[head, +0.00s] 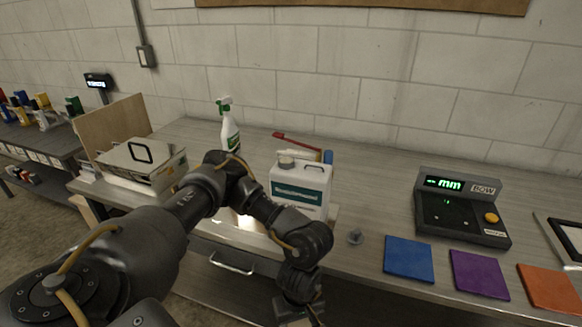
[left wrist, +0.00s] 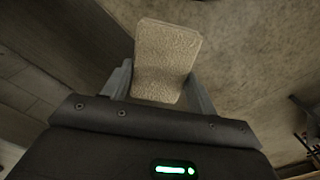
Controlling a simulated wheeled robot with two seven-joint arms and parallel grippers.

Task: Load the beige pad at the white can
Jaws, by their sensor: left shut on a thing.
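The beige pad (left wrist: 166,58) is textured and block-like, and sits between the two fingers of my left gripper (left wrist: 160,88) in the left wrist view. The gripper is shut on it. In the head view my left gripper (head: 302,312) is at the bottom edge, below and in front of the table edge, and the pad cannot be made out there. The white can (head: 301,187), a jug with a teal label and a cap, stands upright on the table behind my left arm. The arm hides its lower left part. My right gripper is not in view.
A white spray bottle (head: 229,128) stands behind my arm. A red-handled tool (head: 296,142) lies behind the can.

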